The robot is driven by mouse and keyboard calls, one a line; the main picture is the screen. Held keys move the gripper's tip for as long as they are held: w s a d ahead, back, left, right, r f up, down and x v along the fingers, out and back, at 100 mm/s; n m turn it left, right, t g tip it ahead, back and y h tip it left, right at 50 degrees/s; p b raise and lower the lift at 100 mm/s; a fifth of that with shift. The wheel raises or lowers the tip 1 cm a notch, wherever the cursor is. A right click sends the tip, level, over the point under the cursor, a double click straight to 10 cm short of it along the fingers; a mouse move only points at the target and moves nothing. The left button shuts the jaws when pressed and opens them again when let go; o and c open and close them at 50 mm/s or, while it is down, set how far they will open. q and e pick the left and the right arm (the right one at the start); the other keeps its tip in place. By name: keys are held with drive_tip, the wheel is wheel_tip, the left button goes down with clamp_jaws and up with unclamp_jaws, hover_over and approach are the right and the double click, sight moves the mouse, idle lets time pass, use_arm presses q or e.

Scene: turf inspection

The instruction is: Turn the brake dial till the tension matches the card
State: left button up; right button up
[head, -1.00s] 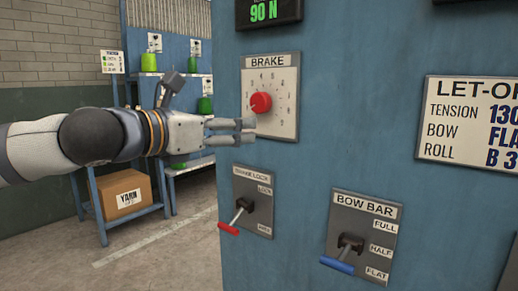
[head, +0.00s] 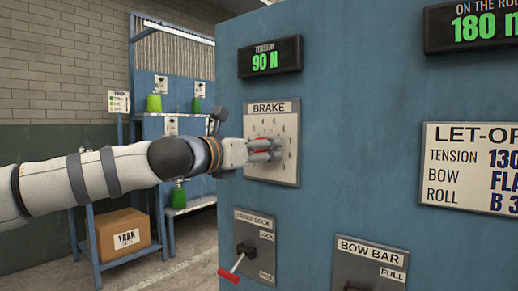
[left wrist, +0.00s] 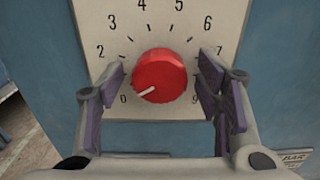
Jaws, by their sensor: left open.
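The red brake dial (left wrist: 159,76) sits on a pale numbered plate (head: 289,172) marked BRAKE. In the left wrist view its white pointer aims down and left, near the 0. My left gripper (left wrist: 163,88) is open, with one finger on each side of the dial and a gap to it on both sides. In the head view the left gripper (head: 264,151) covers most of the dial. The tension display (head: 269,57) reads 90 N. The LET-OFF card (head: 472,165), cut off at the right, shows tension 130-something. My right gripper is not in view.
Below the dial is the brake lock lever (head: 237,268) with a red handle, its plate marked LOCK at the top. The bow bar plate (head: 371,264) is lower right. A blue rack (head: 80,225) with yarn stands behind my arm.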

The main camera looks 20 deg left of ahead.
use_arm(q)
drive_tip(key=c, duration=1.2)
drive_tip(key=shift+o, duration=0.2)
drive_tip(key=shift+m, duration=0.3)
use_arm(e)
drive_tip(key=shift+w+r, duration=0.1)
use_arm(q)
drive_tip(key=m+p, duration=0.1)
drive_tip(key=m, duration=0.2)
drive_tip(key=shift+r+m, duration=0.1)
drive_tip(key=shift+m, duration=0.2)
drive_tip(key=m+p, duration=0.1)
drive_tip(key=m, duration=0.3)
drive_tip(key=shift+m, duration=0.3)
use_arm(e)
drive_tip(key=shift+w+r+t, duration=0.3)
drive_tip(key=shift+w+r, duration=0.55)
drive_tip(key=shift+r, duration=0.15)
use_arm(q)
drive_tip(key=o, duration=1.2)
drive_tip(key=shift+c, duration=0.2)
